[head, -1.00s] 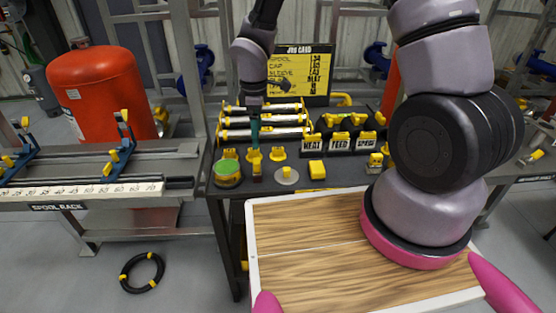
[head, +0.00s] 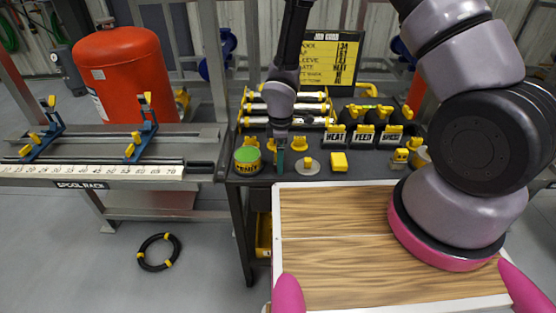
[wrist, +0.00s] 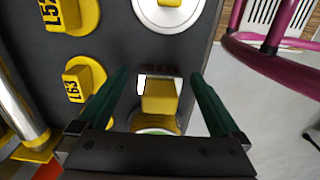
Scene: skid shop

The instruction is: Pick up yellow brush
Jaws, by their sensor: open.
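In the wrist view a small yellow block (wrist: 159,98) with a white patch and a dark reddish end, seemingly the yellow brush, shows between my fingers. It lies close beside a yellow can, whose rim (wrist: 155,123) shows just below it. My gripper (wrist: 160,76) is open, with one dark green finger on each side of the block and visible gaps between. In the head view my gripper (head: 281,166) points down at the bench, just right of the green-topped can (head: 247,160). It hides the block there.
A grey disc with a yellow knob (head: 307,165) stands close to the right of my gripper. Yellow knobs (head: 300,144) and silver tubes (head: 290,109) stand behind. A yellow block (head: 339,162) and labelled bins (head: 364,134) are further right. A wooden-topped tray (head: 340,250) is in front.

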